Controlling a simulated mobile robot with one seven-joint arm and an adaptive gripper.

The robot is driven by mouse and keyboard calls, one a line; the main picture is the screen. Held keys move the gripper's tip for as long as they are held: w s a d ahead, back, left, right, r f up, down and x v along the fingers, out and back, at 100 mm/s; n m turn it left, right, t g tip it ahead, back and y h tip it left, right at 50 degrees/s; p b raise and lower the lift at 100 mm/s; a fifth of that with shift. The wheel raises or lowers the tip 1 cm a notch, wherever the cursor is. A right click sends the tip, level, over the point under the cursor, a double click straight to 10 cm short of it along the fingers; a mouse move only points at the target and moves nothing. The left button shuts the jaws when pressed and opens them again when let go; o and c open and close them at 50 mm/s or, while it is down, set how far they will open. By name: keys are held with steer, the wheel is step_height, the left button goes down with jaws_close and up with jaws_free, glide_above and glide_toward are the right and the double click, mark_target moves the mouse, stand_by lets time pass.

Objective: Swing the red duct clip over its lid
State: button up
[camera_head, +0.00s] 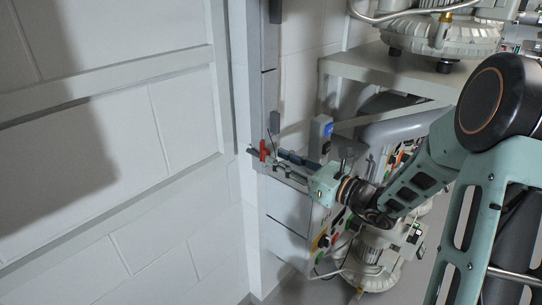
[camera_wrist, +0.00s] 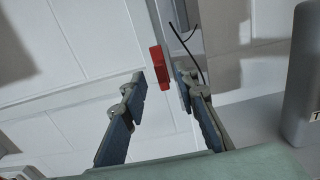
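The red duct clip (camera_head: 263,150) is on the grey vertical duct (camera_head: 270,92) by the white wall in the head view. In the wrist view, the red clip (camera_wrist: 159,66) appears as a short upright bar just beyond my fingertips. My gripper (camera_wrist: 162,82) is open, with one blue-grey finger on each side of the gap and nothing held. The clip's lower end lies in line with this gap, nearer the right fingertip; I cannot tell whether they touch. In the head view, my gripper reaches in from the right to the clip. I cannot make out the lid's edges.
A grey shelf (camera_head: 393,70) with a blower (camera_head: 445,32) on it stands at the right. A grey box with a blue face (camera_head: 321,134) is close beside my gripper. A thin black cable (camera_wrist: 186,40) hangs near the clip. The wall at left is bare.

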mark_target(269, 154)
steer(key=shift+x, duration=1.75)
jaws_close()
